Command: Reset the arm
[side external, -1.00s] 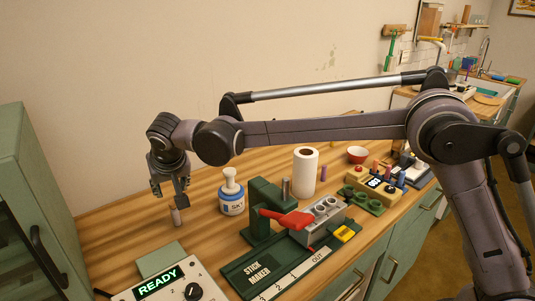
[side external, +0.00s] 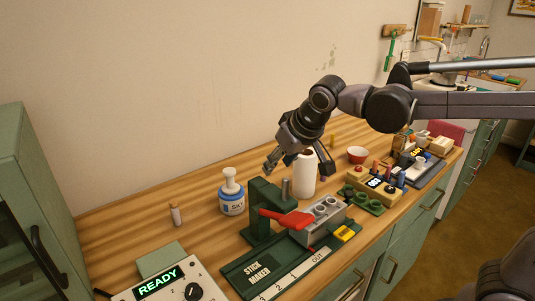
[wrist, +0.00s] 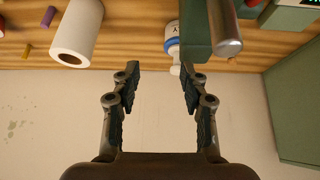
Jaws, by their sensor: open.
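My gripper (side external: 299,166) is open and empty. In the side view it hangs in the air above the worktable (side external: 150,215), in front of or beside the white paper roll (side external: 304,180). In the wrist view my gripper (wrist: 157,90) has its two fingers spread apart with nothing between them. The paper roll (wrist: 76,35) is at the upper left there. A small pale stick (side external: 176,216) stands alone on the table at the left.
A white and blue SKY bottle (side external: 231,195) stands behind the green stick maker (side external: 262,270) with its red lever (side external: 288,219). A READY box (side external: 170,285) is at the front left. A red bowl (side external: 357,154) and several coloured sticks are to the right. The left table is fairly clear.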

